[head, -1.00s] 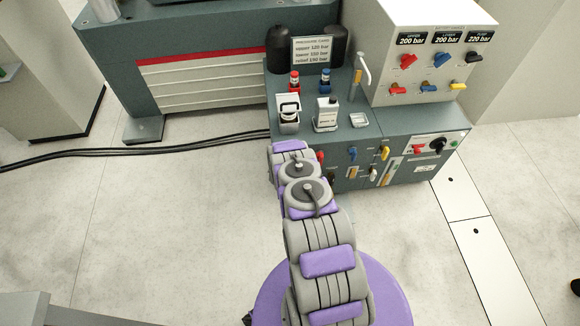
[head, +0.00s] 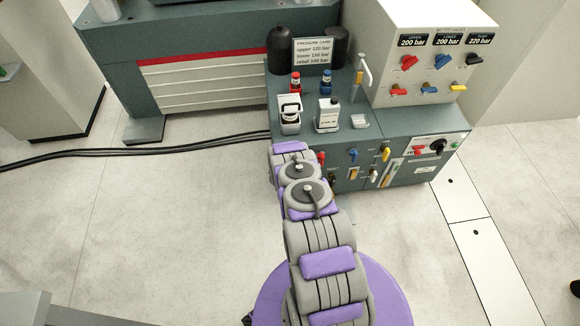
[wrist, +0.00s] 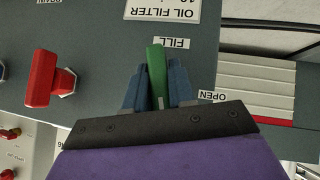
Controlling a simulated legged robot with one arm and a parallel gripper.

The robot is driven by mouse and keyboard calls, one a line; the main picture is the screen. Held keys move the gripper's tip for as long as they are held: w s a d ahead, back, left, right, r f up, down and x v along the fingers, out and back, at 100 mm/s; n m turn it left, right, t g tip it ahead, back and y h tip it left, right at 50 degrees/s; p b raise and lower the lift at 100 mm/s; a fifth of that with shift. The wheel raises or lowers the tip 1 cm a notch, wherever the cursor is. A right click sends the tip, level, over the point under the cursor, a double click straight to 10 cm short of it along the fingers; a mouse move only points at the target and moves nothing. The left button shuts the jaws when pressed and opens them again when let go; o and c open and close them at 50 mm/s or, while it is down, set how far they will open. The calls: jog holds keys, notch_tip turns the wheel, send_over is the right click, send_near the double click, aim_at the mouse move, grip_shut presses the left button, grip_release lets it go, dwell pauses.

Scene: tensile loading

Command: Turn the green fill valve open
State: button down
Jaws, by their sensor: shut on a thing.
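The green fill valve handle (wrist: 156,58) shows in the wrist view, below the label FILL (wrist: 172,43). My gripper (wrist: 158,88) is shut on it, with one blue-grey finger on each side of the handle. The handle points up in the picture, and its lower part is hidden between the fingers. The label OPEN (wrist: 209,95) is to the right of the fingers. In the head view my own arm hides the gripper and the green handle.
A red valve handle (wrist: 42,78) stands left of my gripper in the wrist view. In the head view the teal cabinet (head: 345,205) carries several coloured handles, bottles and a pressure card (head: 313,51). Black hoses (head: 130,152) run along the floor at left. Open floor (head: 150,220) lies left of my arm.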

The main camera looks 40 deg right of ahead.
jog(key=shift+r+n+h+p, duration=0.1)
jog(key=shift+n+h+p, duration=0.25)
jog(key=shift+h, duration=0.25)
jog(key=c, duration=1)
grip_release()
jog(key=shift+a, duration=0.15)
jog(key=shift+c, duration=0.2)
jog(key=shift+g, duration=0.3)
jog(key=p+v, duration=0.6)
jog(key=v, duration=1.1)
jog(key=shift+s, duration=0.15)
